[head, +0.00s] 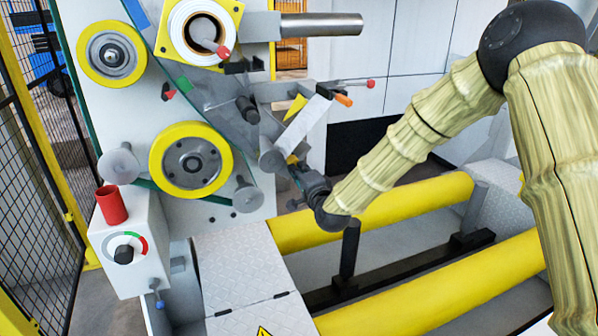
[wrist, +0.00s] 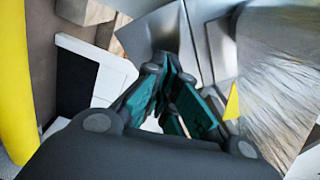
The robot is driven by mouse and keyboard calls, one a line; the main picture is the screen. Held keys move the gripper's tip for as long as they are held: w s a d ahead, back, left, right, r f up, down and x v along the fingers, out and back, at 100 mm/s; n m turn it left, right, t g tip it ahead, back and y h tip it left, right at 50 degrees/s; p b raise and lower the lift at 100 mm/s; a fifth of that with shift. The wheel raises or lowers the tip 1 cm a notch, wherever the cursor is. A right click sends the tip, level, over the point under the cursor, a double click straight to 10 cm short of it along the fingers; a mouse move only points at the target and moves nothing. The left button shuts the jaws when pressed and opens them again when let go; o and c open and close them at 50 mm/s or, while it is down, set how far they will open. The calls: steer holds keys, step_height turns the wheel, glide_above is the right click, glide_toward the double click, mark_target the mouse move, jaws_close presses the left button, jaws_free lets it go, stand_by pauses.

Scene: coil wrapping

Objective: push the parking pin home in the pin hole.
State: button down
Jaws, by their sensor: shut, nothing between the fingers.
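My gripper (head: 293,168) is at the end of my sleeved arm, in front of the right side of the machine's panel. It also shows in the wrist view (wrist: 166,62), with its teal-padded fingers brought together and nothing between them. Just beyond the fingertips are grey metal surfaces of the machine (wrist: 205,30); I cannot tell whether they touch. I cannot pick out the parking pin or its hole with certainty; they may be small or hidden behind my gripper. A small blue-tipped pin (head: 159,303) shows under the control box, apart from my gripper.
A white slanted bar (head: 303,122) and an orange-ended lever (head: 343,100) are just above my gripper. A grey roller end (head: 248,197) is to its left. Yellow rollers (head: 420,205) and a black upright post (head: 350,248) lie below. The control box (head: 140,265) stands lower left.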

steer(key=shift+w+a, duration=0.1)
steer(key=shift+w, duration=0.05)
steer(key=v, duration=1.5)
steer(key=shift+f, duration=0.1)
stand_by(0.4)
steer(key=s+d+f+n+g+h+p, duration=0.1)
steer(key=s+d+f+n+g, duration=0.15)
steer(key=s+f, duration=0.45)
steer(key=s+d+f+n+g+h+p, duration=0.1)
steer(key=s+d+f+g, duration=0.15)
steer(key=f, duration=0.85)
steer(key=s+d+f+n+g+h+p, duration=0.1)
steer(key=s+d+f+n+g, duration=0.15)
steer(key=s+f, duration=0.45)
steer(key=s+d+f+n+g+h+p, duration=0.1)
steer(key=s+d+f+g, duration=0.2)
steer(key=s, duration=0.6)
steer(key=s+d+f+n+g+h+p, duration=0.1)
steer(key=s+d+f+n+g, duration=0.1)
steer(key=s+f, duration=0.4)
steer(key=s+d+f+n+g+h+p, duration=0.1)
steer(key=s+d+f+g, duration=0.3)
steer(key=s, duration=0.9)
steer(key=shift+d+n+h+p, duration=0.3)
steer(key=shift+d+n+h, duration=0.25)
steer(key=shift+d, duration=0.7)
steer(key=shift+f, duration=0.15)
